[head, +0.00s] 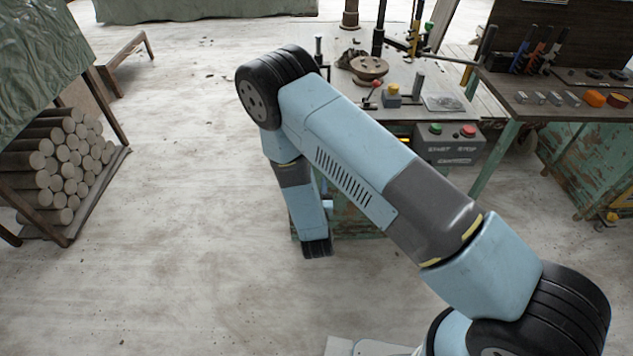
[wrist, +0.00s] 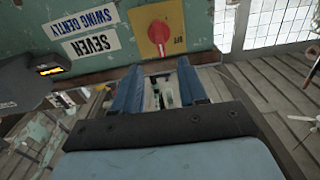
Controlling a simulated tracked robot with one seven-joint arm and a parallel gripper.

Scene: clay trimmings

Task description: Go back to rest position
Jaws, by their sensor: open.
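My gripper (wrist: 158,78) shows in the wrist view as two blue fingers standing apart, with no object visible between them. Just beyond the fingertips is a worn green panel (wrist: 110,62). It bears a red rotary knob on a yellow plate (wrist: 158,32). In the head view my arm bends at a high elbow and its far part hangs down in front of the machine bench (head: 365,222). The fingers cannot be made out clearly there.
The bench carries a round brown disc (head: 369,68) and a yellow block (head: 392,89). A grey box (head: 449,145) has green and red buttons. A tool table (head: 532,101) stands right. Stacked cylinders (head: 62,160) lie left. The floor (head: 190,200) between is clear.

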